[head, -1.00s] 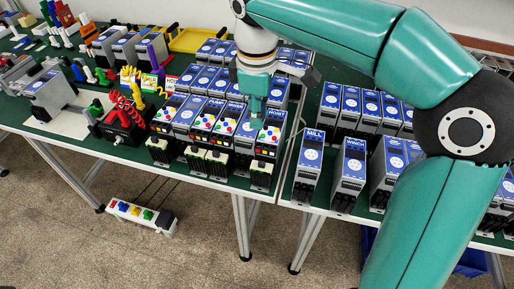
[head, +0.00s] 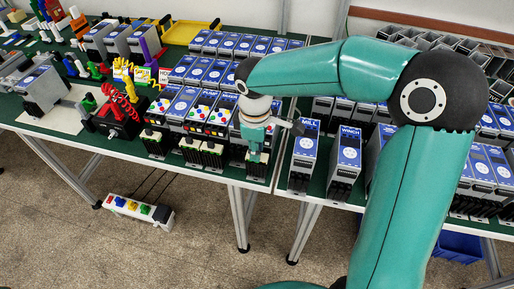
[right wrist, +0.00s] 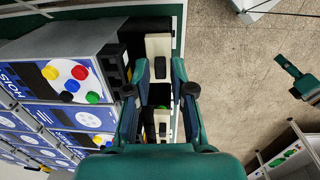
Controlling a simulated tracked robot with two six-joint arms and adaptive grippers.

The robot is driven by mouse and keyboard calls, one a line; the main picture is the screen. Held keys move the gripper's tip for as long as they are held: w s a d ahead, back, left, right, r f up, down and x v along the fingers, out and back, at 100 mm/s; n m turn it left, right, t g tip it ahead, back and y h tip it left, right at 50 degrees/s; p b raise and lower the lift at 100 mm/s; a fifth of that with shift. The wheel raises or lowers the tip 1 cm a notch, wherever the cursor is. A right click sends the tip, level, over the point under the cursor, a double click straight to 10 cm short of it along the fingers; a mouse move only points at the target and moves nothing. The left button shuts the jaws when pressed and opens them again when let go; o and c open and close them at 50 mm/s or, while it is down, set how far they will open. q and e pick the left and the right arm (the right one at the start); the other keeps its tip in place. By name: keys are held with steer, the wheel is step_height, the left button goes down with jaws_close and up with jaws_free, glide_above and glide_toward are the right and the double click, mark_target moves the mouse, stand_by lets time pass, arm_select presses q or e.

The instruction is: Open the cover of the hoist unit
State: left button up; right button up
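The hoist unit (right wrist: 82,48) is a grey box with a blue front, the label HOIST and red, yellow, blue, green and black buttons, at the left in the right wrist view. In the head view my right gripper (head: 254,150) hides most of it. In the right wrist view my right gripper (right wrist: 160,75) is open, its fingers apart beside the unit's black end. A pale block (right wrist: 158,45) with dark parts shows between and beyond the fingers; I cannot tell whether they touch it. A cover is not clearly distinguishable. Part of my left gripper (right wrist: 298,80) shows at the right.
The MILL unit (head: 304,150) and WINCH unit (head: 346,155) stand just right of my right gripper. Rows of similar units crowd the green tables. A power strip (head: 137,208) lies on the open floor in front.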

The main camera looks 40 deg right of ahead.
steer(key=shift+f, duration=0.2)
steer(key=shift+d, duration=0.1)
jaws_close()
steer(key=s+a+f+t+h+b, duration=0.1)
steer(key=t+h+b, duration=0.3)
steer(key=b, duration=0.9)
steer(key=s+a+f+t+h+b, duration=0.1)
steer(key=t+h+b, duration=0.4)
steer(key=b, duration=0.7)
steer(key=a+f+t+h+b, duration=0.1)
steer(key=t+h+b, duration=0.3)
steer(key=b, duration=0.9)
steer(key=shift+s+a+f+t+h+b, duration=0.15)
steer(key=shift+s+t+h, duration=0.05)
steer(key=shift+h, duration=0.5)
steer(key=shift+s+a+f+t+h+b, duration=0.15)
steer(key=shift+s+t+h, duration=0.05)
steer(key=shift+h, duration=0.5)
